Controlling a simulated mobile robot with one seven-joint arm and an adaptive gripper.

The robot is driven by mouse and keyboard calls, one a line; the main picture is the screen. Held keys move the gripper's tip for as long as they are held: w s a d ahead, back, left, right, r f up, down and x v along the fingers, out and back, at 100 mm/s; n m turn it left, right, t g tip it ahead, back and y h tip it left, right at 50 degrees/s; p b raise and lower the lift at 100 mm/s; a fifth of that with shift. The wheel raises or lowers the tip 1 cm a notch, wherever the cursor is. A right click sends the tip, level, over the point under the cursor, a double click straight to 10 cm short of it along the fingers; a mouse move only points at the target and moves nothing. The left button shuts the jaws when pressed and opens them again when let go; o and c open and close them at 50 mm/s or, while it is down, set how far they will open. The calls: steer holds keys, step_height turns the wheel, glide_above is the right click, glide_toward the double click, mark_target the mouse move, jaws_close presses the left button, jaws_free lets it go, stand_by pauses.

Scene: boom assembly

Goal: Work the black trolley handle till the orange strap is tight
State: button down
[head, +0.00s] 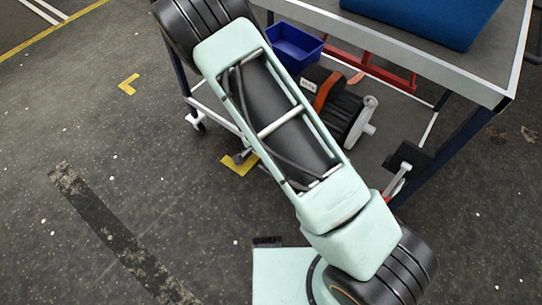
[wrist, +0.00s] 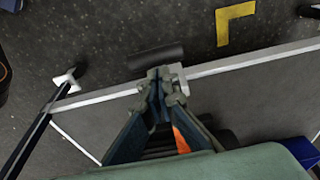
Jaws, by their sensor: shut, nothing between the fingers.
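My gripper (wrist: 158,76) is shut and empty in the wrist view. Its tips show just below a black cylindrical handle (wrist: 157,57), close to a pale grey bracket (wrist: 180,80). I cannot tell whether they touch. In the head view my gripper and the black handle seem hidden behind my arm. The orange strap (head: 327,92) lies around a ribbed black drum (head: 343,112) on the trolley's lower shelf. A grey crank-like part (head: 366,118) is at the drum's right end. Only a slip of the strap (wrist: 181,138) shows in the wrist view; its tightness cannot be told.
The trolley's table top (head: 409,45) carries a blue block (head: 435,18). A blue bin (head: 293,46) sits beside the drum. A trolley leg (wrist: 25,140) and white caster (wrist: 67,79) stand left in the wrist view. The floor around the yellow corner mark (wrist: 234,14) is open.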

steer(key=shift+s+a+f, duration=0.15)
steer(key=shift+s+f, duration=0.05)
stand_by(0.4)
steer(key=shift+s+a+f, duration=0.15)
steer(key=shift+s+f, duration=0.05)
